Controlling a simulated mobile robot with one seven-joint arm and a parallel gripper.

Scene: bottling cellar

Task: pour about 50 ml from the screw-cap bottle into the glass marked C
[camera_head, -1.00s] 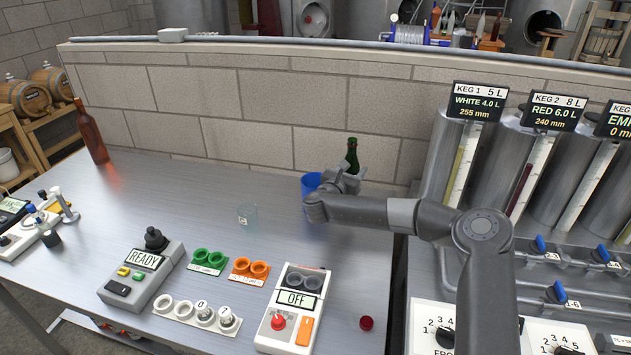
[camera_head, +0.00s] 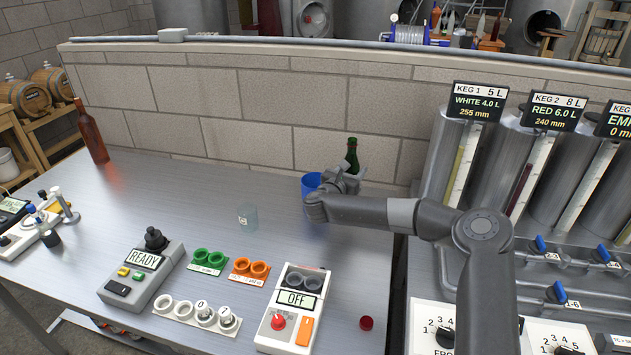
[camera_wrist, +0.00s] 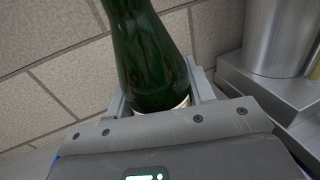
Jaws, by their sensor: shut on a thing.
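The green bottle (camera_head: 352,156) stands at the back right of the bench, close to the block wall, with its neck up. My gripper (camera_head: 352,176) is shut on it. In the wrist view the green bottle (camera_wrist: 148,60) sits between the two fingers, and its lower part is hidden behind my gripper (camera_wrist: 158,100). The clear glass (camera_head: 248,216) with a small white label stands on the bench left of my gripper, apart from it; the label's letter is too small to read surely. A red cap (camera_head: 367,323) lies near the front right of the bench.
A blue container (camera_head: 310,184) stands just left of my gripper. A brown bottle (camera_head: 90,132) is at the back left. The READY device (camera_head: 142,275), ring holders (camera_head: 207,262) and OFF device (camera_head: 292,310) fill the front. The bench between brown bottle and glass is clear.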

